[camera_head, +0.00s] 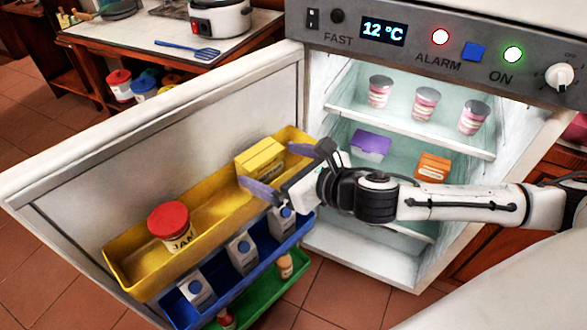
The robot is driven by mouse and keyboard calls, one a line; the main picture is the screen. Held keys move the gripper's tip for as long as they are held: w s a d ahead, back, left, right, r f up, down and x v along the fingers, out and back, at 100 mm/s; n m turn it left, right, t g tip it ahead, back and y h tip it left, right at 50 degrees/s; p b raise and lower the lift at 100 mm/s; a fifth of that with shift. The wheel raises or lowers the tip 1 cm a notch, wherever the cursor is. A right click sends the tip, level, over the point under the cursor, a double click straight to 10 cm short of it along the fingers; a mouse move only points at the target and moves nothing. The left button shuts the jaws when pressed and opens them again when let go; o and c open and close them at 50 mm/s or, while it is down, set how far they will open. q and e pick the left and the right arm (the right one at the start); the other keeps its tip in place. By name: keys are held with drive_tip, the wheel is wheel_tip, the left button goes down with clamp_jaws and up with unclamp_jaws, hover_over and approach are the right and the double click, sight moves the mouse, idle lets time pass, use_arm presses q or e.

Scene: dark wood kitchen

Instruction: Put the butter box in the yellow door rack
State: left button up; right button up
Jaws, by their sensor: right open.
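A yellow box, which looks like the butter box (259,157), sits in the far end of the yellow door rack (125,268) on the inside of the open fridge door. My right gripper (268,168) comes in from the right with its jaws open. Its two purple fingers are spread near the box, one in front of it and one at its right end. I cannot tell whether a finger touches the box. Nothing is held. My left gripper is not in view.
A jam jar with a red lid (170,226) stands in the same rack. Below are a blue rack (210,310) with cartons and a green rack (262,304).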

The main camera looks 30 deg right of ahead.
drive_tip(key=v, duration=0.7)
drive_tip(key=shift+s+a+r, duration=0.1)
drive_tip(key=shift+s, duration=0.05)
